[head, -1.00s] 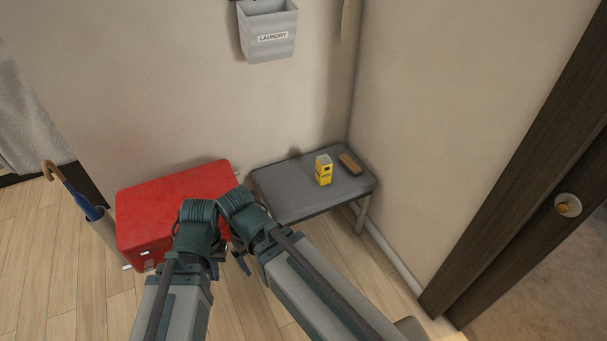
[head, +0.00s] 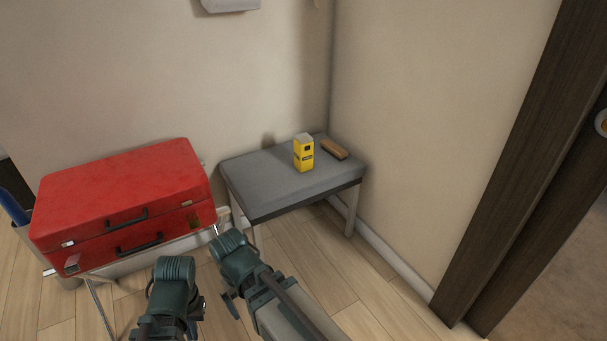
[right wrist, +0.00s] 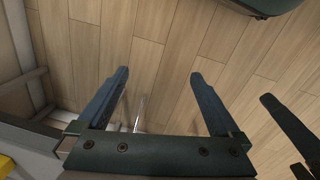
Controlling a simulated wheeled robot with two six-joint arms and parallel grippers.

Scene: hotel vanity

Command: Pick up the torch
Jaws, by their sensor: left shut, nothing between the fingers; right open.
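A yellow, box-shaped item with a pale top and dark markings (head: 303,155), which I take to be the torch, stands upright on the grey bench (head: 265,185). A yellow patch also shows at the lower left edge of the right wrist view (right wrist: 6,166). My left gripper (head: 200,305) is shut and empty, low in front of the bench and left of it. My right gripper (head: 229,303) is just beside it, apart from the yellow item. In the right wrist view its two fingers (right wrist: 160,90) are spread with only floor between them.
A brown brush-like block (head: 334,149) lies behind and right of the yellow item. A red case (head: 125,190) rests on a stand to the left. A wall closes the bench's right side, and a dark door frame (head: 510,170) stands farther right.

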